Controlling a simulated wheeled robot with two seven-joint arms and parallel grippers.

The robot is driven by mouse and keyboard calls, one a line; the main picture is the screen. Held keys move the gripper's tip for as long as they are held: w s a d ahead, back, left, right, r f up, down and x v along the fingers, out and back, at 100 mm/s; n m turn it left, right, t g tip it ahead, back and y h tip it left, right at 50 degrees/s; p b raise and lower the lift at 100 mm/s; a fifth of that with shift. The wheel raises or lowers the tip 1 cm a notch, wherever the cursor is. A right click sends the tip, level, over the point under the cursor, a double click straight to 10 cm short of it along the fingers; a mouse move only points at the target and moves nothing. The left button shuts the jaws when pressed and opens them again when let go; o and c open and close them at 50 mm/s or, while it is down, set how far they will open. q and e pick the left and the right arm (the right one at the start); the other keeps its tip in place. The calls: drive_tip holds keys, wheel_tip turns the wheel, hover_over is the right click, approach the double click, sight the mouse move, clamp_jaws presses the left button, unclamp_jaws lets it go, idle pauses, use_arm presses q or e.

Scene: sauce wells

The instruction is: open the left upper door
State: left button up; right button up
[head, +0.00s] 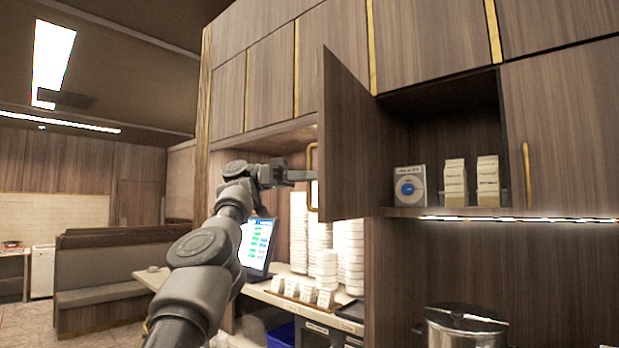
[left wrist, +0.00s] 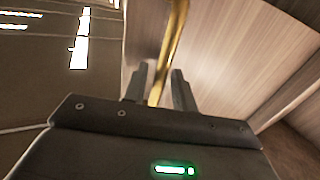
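The left upper door (head: 348,135) is a dark wood panel that stands swung well out from the cabinet, showing the open compartment to its right. Its brass bar handle (head: 311,190) is on the door's outer face, near the free edge. My left gripper (head: 306,175) is at this handle. In the left wrist view the handle (left wrist: 176,35) runs between the two fingers of my left gripper (left wrist: 160,82). The fingers stand apart, with a small gap seen on either side of the bar. My right gripper is not in view.
The open compartment holds a box with a blue disc (head: 410,187) and two cartons (head: 455,183). The right upper door (head: 565,130) is closed. Below are stacked white containers (head: 350,255), a lit screen (head: 256,243) and a metal pot (head: 465,328).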

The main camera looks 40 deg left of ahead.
use_arm(q)
drive_tip(key=p+v, duration=0.4)
drive_tip(key=v, duration=0.3)
drive_tip(key=shift+a+p, duration=0.3)
drive_tip(key=shift+p, duration=0.1)
drive_tip(key=shift+d, duration=0.1)
drive_tip(key=shift+s, duration=0.1)
